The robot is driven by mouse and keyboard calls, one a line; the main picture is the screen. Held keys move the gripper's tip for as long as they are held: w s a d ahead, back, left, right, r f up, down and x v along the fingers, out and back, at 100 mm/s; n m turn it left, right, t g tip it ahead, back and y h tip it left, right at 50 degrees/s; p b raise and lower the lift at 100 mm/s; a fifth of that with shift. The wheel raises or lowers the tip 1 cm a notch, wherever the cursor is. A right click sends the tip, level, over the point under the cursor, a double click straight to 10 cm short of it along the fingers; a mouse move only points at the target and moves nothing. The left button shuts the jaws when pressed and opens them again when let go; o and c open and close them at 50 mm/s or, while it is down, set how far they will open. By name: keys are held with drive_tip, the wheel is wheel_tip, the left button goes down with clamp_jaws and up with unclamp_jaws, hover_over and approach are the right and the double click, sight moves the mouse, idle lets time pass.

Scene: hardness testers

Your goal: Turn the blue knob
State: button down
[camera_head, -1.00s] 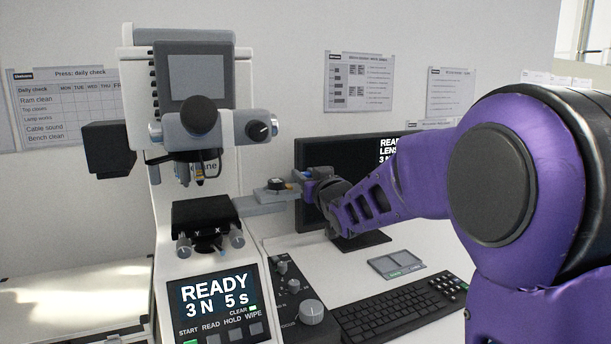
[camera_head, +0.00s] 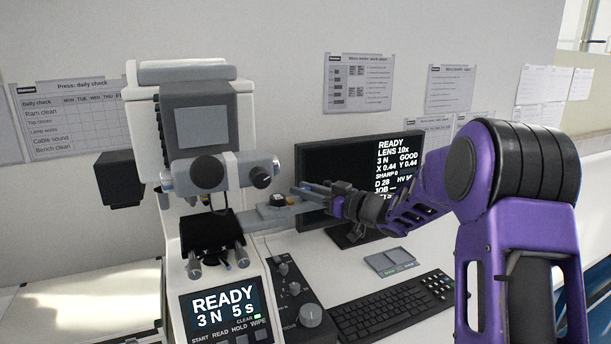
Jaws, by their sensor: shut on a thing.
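The hardness tester (camera_head: 203,110) stands left of centre. A grey side arm (camera_head: 262,216) reaches right from it, with a black dial (camera_head: 278,200) on top. A small patch of blue (camera_head: 291,201), which looks like the blue knob, shows beside the dial at the arm's right end. My gripper (camera_head: 303,190) comes in from the right at that end, its fingers pointing left. It is shut on what seems to be the blue knob, mostly hidden by the fingers. The knob's turn angle cannot be made out.
A monitor (camera_head: 345,155) stands close behind my gripper. A keyboard (camera_head: 390,305), a small grey pad (camera_head: 388,262) and a control box with knobs (camera_head: 292,290) lie in front. The tester's panel (camera_head: 222,307) reads READY. Bare white bench shows between the side arm and keyboard.

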drive_tip(key=shift+n+g+y, duration=1)
drive_tip(key=shift+n+g, duration=0.2)
drive_tip(key=shift+g, duration=0.4)
drive_tip(key=shift+r+g, duration=0.1)
drive_tip(key=shift+g, duration=0.2)
drive_tip(key=c, duration=0.6)
unclamp_jaws()
drive_tip(key=shift+t, duration=0.4)
